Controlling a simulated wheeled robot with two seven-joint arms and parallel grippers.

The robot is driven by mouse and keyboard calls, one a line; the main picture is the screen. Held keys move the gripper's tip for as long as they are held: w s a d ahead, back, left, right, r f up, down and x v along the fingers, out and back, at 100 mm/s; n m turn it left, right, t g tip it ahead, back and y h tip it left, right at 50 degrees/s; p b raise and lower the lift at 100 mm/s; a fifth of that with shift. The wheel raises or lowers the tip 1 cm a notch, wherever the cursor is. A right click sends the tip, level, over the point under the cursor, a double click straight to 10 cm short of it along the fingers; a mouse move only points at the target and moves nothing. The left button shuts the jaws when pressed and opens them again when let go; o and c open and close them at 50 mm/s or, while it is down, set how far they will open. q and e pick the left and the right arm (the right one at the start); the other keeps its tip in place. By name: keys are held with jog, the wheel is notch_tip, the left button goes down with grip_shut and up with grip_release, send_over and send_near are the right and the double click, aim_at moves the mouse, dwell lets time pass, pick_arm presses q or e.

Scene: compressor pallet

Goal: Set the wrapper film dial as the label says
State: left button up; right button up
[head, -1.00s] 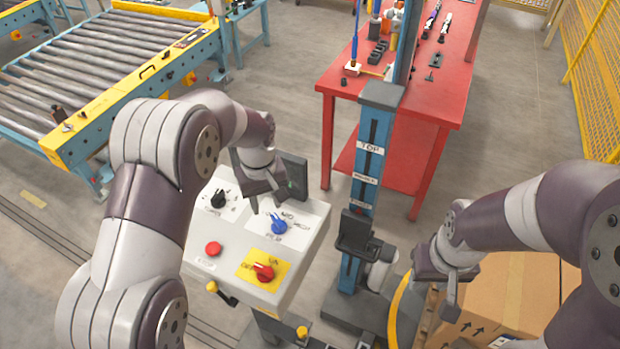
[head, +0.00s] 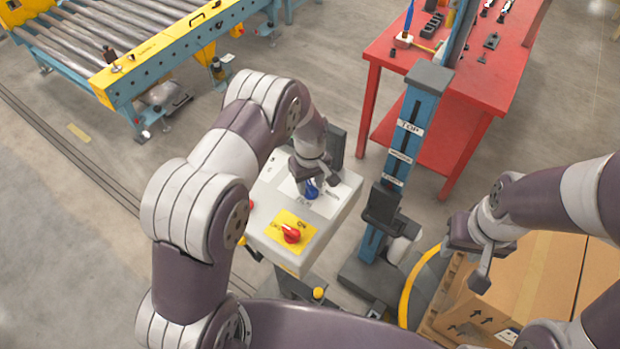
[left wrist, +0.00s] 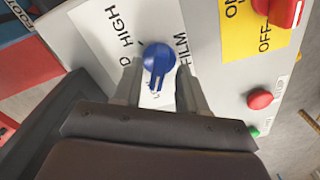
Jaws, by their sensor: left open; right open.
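The blue film dial (head: 311,190) is on a white label plate on the wrapper's control panel (head: 277,256). In the left wrist view the blue dial (left wrist: 158,60) sits between the fingers of my left gripper (left wrist: 160,85), with a gap on each side. The words "HIGH" and "FILM" show beside it; the lettering below the knob is partly hidden. My left gripper (head: 313,182) is open over the dial in the head view. My right gripper (head: 482,262) is open and empty above the cardboard box (head: 540,280).
A red selector (head: 291,233) on a yellow plate is near the blue dial. A red button (left wrist: 259,99) and a green one (left wrist: 254,132) show in the left wrist view. The blue wrapper mast (head: 410,130) stands right of the panel. A red table (head: 480,90) is behind.

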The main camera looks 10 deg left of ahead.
pick_arm(q)
jog(key=shift+f, duration=0.2)
jog(key=shift+w+d, duration=0.1)
jog(key=shift+w, duration=0.05)
jog(key=shift+c, duration=0.6)
grip_shut()
